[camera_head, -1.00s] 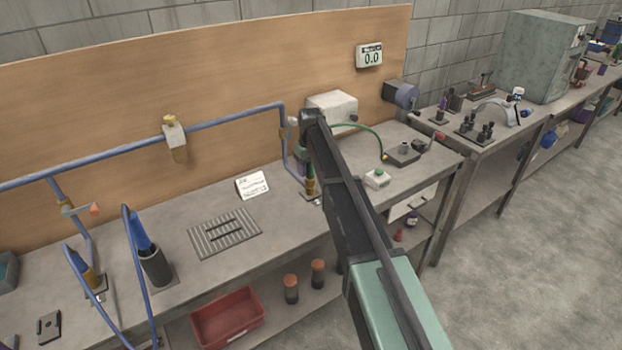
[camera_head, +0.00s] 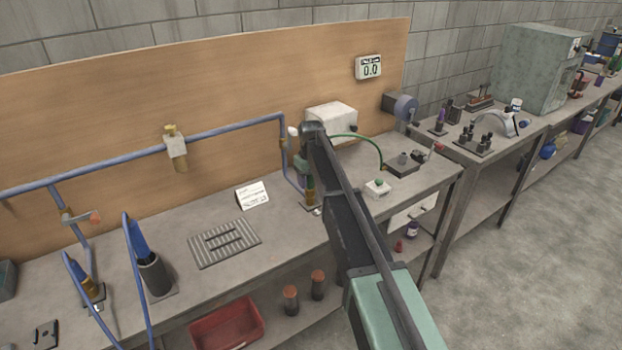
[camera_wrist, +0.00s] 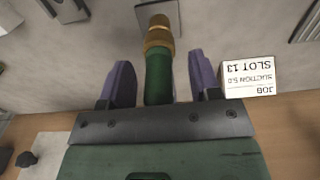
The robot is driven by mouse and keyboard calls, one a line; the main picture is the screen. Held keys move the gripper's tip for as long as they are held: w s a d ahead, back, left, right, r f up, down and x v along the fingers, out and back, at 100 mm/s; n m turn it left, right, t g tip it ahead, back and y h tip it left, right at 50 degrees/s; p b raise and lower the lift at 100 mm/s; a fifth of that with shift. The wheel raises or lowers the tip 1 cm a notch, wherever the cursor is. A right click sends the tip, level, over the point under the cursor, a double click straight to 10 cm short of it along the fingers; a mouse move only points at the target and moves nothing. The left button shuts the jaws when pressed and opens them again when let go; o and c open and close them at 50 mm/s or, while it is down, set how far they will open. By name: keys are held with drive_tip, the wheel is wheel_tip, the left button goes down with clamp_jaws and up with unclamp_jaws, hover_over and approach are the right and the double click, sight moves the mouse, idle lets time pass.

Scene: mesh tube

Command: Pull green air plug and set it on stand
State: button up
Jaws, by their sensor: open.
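The green air plug (camera_wrist: 158,76) stands in a brass fitting (camera_wrist: 158,34) in the wrist view. My gripper (camera_wrist: 160,70) is open, with one purple finger on each side of the plug and a visible gap on both sides. In the head view the plug (camera_head: 310,184) is upright on the bench beside the blue pipe's end, and my arm hides most of the gripper. A dark cup-shaped stand (camera_head: 155,274) at the left holds a blue plug (camera_head: 138,240); I cannot tell whether it is the task's stand.
A white job card (camera_head: 252,195) reading "SUCTION 5.0, SLOT 13" in the wrist view stands near the plug. A ribbed grey mat (camera_head: 205,255) lies on the bench. A blue pipe (camera_head: 225,131) runs along the back board.

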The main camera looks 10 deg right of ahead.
drive_tip(key=shift+s+d+f, duration=0.15)
drive_tip(key=shift+s+f, duration=0.25)
drive_tip(key=shift+s, duration=0.1)
drive_tip(key=shift+c, duration=0.3)
clamp_jaws()
drive_tip(key=shift+w+d, duration=0.1)
drive_tip(key=shift+r, duration=0.15)
drive_tip(key=shift+w+r+p, duration=0.6)
drive_tip(key=shift+p, duration=0.5)
drive_tip(key=shift+w+r+p, duration=0.1)
drive_tip(key=shift+w+p, duration=0.3)
drive_tip(key=shift+p, duration=0.05)
drive_tip(key=shift+s+r+p, duration=0.15)
drive_tip(key=shift+r+p, duration=0.2)
drive_tip(key=shift+r, duration=0.15)
drive_tip(key=shift+r+p, duration=1.4)
drive_tip(key=shift+p, duration=0.05)
